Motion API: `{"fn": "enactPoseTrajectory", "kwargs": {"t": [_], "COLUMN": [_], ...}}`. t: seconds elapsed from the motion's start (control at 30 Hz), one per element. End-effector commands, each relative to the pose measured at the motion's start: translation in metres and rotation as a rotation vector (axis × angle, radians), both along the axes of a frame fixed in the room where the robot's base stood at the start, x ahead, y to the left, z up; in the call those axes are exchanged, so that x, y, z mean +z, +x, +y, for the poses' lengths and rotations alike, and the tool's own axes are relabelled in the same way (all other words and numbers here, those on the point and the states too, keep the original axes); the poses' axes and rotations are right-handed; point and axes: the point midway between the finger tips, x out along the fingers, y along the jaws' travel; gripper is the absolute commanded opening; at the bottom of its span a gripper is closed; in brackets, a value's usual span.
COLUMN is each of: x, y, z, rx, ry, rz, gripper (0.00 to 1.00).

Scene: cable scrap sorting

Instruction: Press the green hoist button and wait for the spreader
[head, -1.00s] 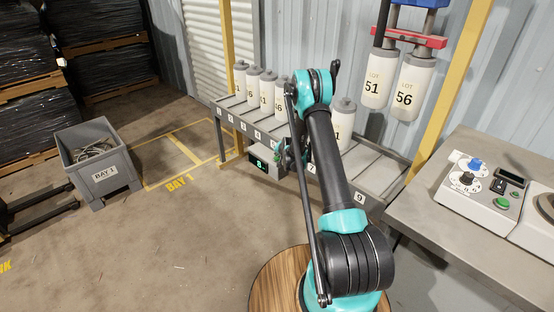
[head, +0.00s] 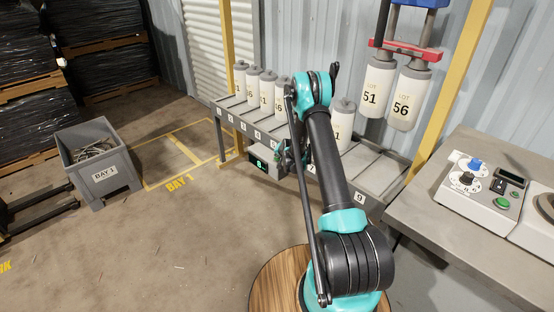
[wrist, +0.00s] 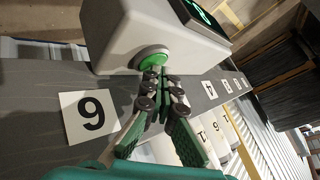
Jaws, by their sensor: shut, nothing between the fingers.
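The green button (wrist: 149,56) sits on the face of a pale control box (wrist: 135,25), seen close in the wrist view. My gripper (wrist: 160,82) is shut and empty, its fingertips overlapping the button's edge. I cannot tell if they touch it. In the head view, the box (head: 265,168) with a green display hangs under the rack front, and my gripper (head: 289,158) is just right of it. The red spreader (head: 410,46) hangs at the upper right, with canister 51 (head: 376,88) and canister 56 (head: 404,98) under it, above the rack's right end.
The numbered rack (head: 208,98) holds several white canisters at the left and one behind my arm. A bench at the right carries a control panel (head: 479,206) with knobs and another green button (head: 502,202). A grey Bay 1 bin (head: 108,180) stands on the floor at the left.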

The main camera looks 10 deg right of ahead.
Motion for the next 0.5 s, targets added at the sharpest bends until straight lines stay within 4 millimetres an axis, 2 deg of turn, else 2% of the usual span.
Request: {"fn": "enactPoseTrajectory", "kwargs": {"t": [0.23,0.5], "x": [0.002,0.014], "y": [0.000,0.000], "z": [0.000,0.000], "rx": [0.001,0.001], "ry": [0.000,0.000], "rz": [0.001,0.001], "gripper": [0.00,0.00]}}
